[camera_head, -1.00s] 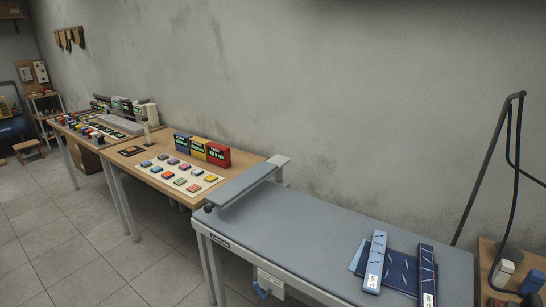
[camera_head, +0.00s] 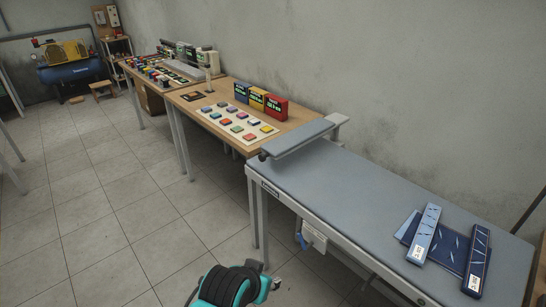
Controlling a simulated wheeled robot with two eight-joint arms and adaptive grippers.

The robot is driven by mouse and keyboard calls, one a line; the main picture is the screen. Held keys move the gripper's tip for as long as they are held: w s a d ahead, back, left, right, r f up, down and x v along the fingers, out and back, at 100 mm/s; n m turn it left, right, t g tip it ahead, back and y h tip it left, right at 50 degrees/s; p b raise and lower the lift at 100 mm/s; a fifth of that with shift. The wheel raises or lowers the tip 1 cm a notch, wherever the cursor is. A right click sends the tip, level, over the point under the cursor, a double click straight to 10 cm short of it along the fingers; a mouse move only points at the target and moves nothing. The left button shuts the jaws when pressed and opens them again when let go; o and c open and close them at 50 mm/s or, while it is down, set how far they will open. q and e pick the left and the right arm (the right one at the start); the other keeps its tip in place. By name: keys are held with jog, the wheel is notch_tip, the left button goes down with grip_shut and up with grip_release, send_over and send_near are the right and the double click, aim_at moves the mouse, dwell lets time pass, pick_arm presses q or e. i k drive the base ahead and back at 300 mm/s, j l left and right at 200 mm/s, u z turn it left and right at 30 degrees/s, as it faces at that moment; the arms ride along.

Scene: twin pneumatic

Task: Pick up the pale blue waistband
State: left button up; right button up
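The pale blue waistband (camera_head: 425,233) is a flat strip with small marks and a white label at its near end. It lies on the right part of the grey padded table, partly over a dark blue folded cloth (camera_head: 453,249). A dark navy strip (camera_head: 477,262) with a similar label lies to its right. Neither of my grippers is in view. A teal and black part at the bottom edge seems to be mine, and it is well apart from the waistband.
The grey table (camera_head: 345,190) has a raised grey board (camera_head: 300,138) at its left end. Wooden tables behind hold coloured pads (camera_head: 240,124) and boxes (camera_head: 257,100). A blue compressor (camera_head: 70,70) stands far left. The tiled floor (camera_head: 110,200) is clear at left.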

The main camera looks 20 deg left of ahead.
aim_at(417, 251)
jog(key=i+l+z, duration=0.2)
jog(key=z, duration=0.25)
jog(key=i+l+z, duration=0.2)
jog(key=z, duration=0.25)
jog(key=i+z, duration=0.4)
jog(key=k+l, duration=0.05)
